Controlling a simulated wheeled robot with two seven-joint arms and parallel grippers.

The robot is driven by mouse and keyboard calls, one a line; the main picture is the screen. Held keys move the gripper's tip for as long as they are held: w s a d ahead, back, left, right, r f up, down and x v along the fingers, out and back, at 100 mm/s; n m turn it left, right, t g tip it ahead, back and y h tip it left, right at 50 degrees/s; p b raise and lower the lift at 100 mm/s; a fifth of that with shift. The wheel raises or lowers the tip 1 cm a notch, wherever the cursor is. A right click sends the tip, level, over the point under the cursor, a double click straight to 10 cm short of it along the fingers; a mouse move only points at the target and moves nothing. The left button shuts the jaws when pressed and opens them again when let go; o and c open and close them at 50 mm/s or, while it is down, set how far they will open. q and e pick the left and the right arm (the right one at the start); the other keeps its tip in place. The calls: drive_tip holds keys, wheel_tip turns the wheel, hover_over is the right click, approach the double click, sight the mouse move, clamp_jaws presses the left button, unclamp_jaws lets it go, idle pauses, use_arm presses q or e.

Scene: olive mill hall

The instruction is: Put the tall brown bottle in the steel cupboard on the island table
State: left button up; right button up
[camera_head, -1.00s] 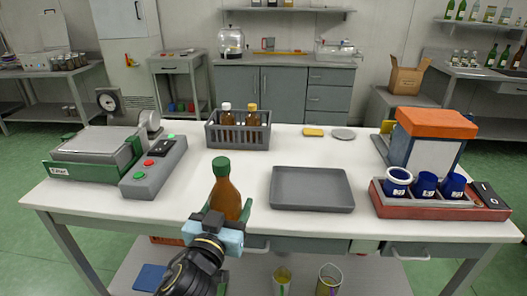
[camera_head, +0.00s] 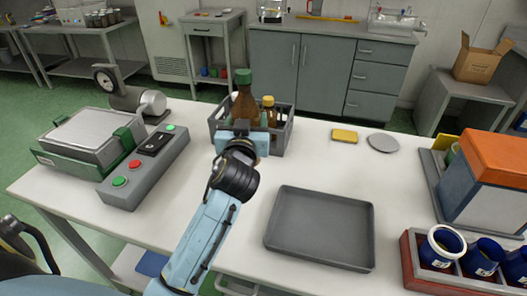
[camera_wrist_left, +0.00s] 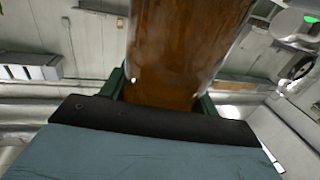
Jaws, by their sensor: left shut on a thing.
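The tall brown bottle (camera_head: 244,108) with a green cap is upright in my left gripper (camera_head: 243,136). In the head view it overlaps the grey crate (camera_head: 282,138) on the white island table (camera_head: 233,195); I cannot tell whether its base is above, in or in front of the crate. In the left wrist view the brown bottle (camera_wrist_left: 180,50) fills the space between green fingers, its top out of frame. The steel cupboard (camera_head: 300,72) stands behind the table, its doors shut. My right gripper is not in view.
A brown bottle with a yellow cap (camera_head: 268,112) stands in the crate. A scale (camera_head: 85,132) and a button box (camera_head: 147,165) are left. An empty grey tray (camera_head: 320,228) lies right of my arm. A red rack with blue cups (camera_head: 442,247) is at the right.

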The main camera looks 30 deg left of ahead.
use_arm(q)
drive_tip(key=shift+s+f, duration=0.2)
drive_tip(key=shift+f, duration=0.8)
drive_tip(key=shift+f+b, duration=0.3)
drive_tip(key=shift+f, duration=0.05)
wheel_tip(320, 180, down, 4)
drive_tip(key=shift+r+b, duration=0.15)
drive_tip(key=shift+b, duration=0.5)
drive_tip(key=shift+f, duration=0.3)
drive_tip(key=shift+w, duration=0.1)
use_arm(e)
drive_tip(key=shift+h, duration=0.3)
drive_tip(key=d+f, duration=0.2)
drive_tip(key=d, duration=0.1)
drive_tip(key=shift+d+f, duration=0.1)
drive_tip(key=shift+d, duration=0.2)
use_arm(q)
drive_tip(key=shift+f, duration=0.1)
